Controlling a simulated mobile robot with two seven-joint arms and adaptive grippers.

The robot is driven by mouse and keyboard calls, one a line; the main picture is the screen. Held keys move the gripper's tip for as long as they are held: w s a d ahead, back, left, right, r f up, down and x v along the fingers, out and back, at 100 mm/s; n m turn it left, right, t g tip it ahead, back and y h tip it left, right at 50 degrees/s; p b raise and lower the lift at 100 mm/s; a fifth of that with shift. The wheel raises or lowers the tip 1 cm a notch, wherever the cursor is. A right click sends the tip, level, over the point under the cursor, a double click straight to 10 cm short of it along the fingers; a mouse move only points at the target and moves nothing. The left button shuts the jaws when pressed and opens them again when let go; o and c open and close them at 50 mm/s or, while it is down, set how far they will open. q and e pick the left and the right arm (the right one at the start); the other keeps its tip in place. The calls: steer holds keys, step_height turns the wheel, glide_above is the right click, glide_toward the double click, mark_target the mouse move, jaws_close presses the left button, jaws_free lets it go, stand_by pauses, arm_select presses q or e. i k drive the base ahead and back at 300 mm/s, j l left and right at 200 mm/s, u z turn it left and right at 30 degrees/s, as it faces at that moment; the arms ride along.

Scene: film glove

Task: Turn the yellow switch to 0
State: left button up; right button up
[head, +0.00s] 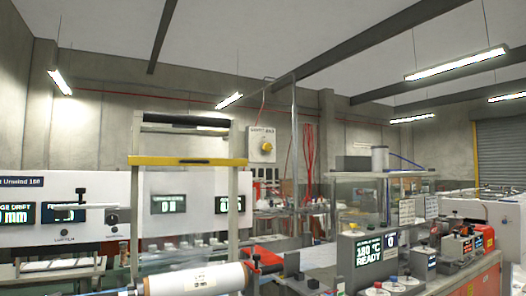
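A yellow round switch (267,146) sits on a pale grey box (257,154) fixed to the concrete back wall, near the middle of the head view. Small dark lettering runs along the top of the box, too small to read. The switch is too far off to tell which mark it points to. Neither of my grippers shows in the head view.
A frame with a yellow crossbar (188,161) stands close in front, left of the switch. A white film roll (200,281) lies low in front. A metal post (294,150) rises right of the box. A control unit (368,262) reading "180 °C READY" and benches crowd the right.

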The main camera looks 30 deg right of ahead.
mark_target(267, 147)
steer(key=i+l, duration=0.15)
steer(key=l, duration=0.3)
steer(key=i+l+u, duration=0.15)
steer(key=l, duration=0.3)
steer(key=i+l, duration=0.1)
steer(key=l, duration=0.4)
steer(key=i+l+u, duration=0.1)
steer(key=l, duration=0.35)
